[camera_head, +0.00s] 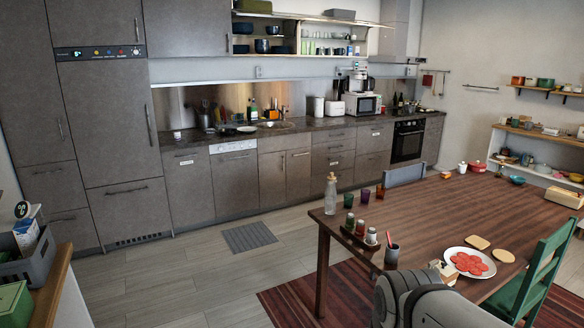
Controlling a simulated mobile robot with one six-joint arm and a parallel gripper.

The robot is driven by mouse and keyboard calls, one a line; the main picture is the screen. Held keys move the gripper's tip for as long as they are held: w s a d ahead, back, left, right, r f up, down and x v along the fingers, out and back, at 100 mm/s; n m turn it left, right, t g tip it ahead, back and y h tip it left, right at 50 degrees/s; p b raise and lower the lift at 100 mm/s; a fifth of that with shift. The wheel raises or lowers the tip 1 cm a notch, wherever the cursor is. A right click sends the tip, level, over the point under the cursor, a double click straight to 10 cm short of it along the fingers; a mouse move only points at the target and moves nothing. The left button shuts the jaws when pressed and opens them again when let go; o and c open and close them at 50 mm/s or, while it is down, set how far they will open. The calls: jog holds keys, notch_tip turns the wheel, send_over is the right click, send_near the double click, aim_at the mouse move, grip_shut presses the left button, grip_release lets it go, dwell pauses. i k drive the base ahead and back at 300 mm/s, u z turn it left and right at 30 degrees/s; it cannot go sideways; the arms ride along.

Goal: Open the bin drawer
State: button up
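A long row of grey-brown kitchen fronts runs along the back wall. Small white labels sit on a few lower fronts: a tall front (189,190) left of the dishwasher panel, a drawer front (333,163) in the middle stack, and a front (374,140) left of the oven. The label text is too small to read, so I cannot tell which front is the bin drawer. All these lower fronts look shut. Part of my grey arm shows at the bottom right, in front of the table. My gripper is not in view.
A wooden dining table (450,212) with bottles, cups and a plate (469,262) fills the right. A green chair (540,270) stands beside it. A grey mat (248,237) lies on the open floor before the cabinets. A side counter (50,275) stands at left.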

aim_at(297, 161)
jog(key=u, duration=0.45)
jog(key=i, duration=5.85)
jog(key=z, duration=0.15)
jog(key=i, duration=0.3)
jog(key=z, duration=2.3)
jog(key=i, duration=0.2)
jog(key=u, duration=0.45)
